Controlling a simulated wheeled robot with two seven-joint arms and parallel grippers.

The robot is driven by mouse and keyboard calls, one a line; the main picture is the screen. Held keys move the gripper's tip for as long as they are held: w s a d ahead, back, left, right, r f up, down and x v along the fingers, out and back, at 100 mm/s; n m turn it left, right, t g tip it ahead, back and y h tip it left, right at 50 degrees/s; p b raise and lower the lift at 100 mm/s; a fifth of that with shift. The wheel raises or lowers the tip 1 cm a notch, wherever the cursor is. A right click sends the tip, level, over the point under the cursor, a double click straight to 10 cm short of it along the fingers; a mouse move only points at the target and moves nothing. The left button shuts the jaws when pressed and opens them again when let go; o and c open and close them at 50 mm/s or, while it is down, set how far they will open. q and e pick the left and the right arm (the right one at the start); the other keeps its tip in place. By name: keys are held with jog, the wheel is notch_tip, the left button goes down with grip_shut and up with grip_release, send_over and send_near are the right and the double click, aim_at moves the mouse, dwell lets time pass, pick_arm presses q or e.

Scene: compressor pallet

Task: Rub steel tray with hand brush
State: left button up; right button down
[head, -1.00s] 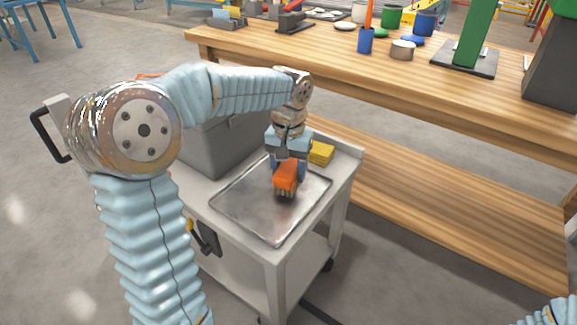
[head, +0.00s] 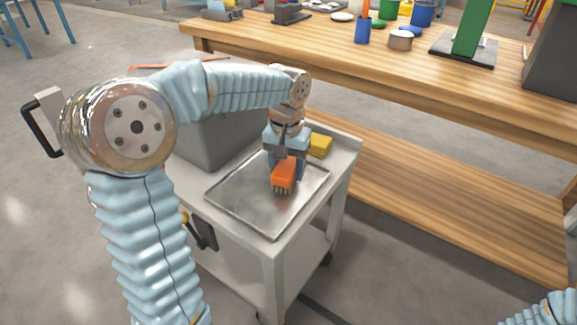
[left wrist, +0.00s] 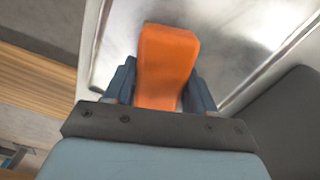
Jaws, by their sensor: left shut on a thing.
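The steel tray (head: 240,205) lies flat on top of a grey cart, its raised rim showing all round. My left gripper (head: 286,168) is over the tray's back right part, shut on the orange hand brush (head: 284,177). The brush's bristles point down at the tray; I cannot tell for certain whether they touch it. In the left wrist view the orange brush body (left wrist: 167,62) sits between the two fingers, with the shiny tray (left wrist: 235,30) beyond it. The bristles are hidden there. Of my right arm, only a piece shows at the bottom right corner; its gripper is out of view.
A grey bin (head: 212,140) stands on the cart left of the tray. A yellow sponge-like block (head: 320,145) lies behind the tray. A wooden workbench (head: 420,85) with pots, cups and a green post stands behind the cart. The cart has a black-handled side (head: 205,232).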

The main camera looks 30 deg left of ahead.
pick_arm(q)
notch_tip(320, 180, up, 3)
jog(key=shift+a+f+p, duration=0.15)
jog(key=shift+p, duration=0.65)
notch_tip(320, 180, up, 4)
jog(key=p, duration=0.3)
jog(key=shift+f, duration=0.25)
jog(key=shift+r, duration=0.95)
jog(key=shift+s, duration=0.1)
